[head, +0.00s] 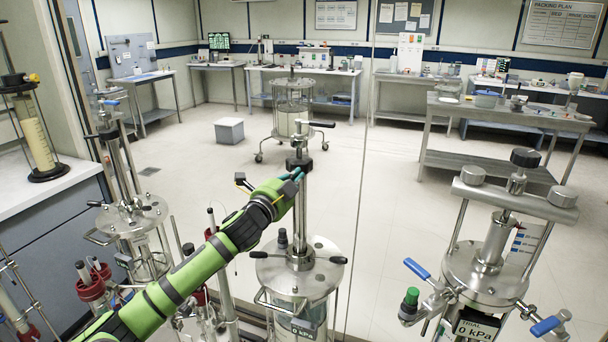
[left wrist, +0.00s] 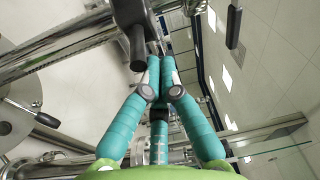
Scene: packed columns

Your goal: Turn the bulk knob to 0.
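My left gripper (head: 294,175) reaches in from the left to the upper stem of the middle steel column (head: 325,250). My right gripper is not in view.
A right column (head: 490,270) has a TRIAL 0 kPa display (head: 477,328), blue-handled valves and a green-capped fitting (head: 411,297). Another column (head: 133,215) stands at left, near my arm. A wheeled vessel (head: 293,115) stands behind. The floor at centre right is open.

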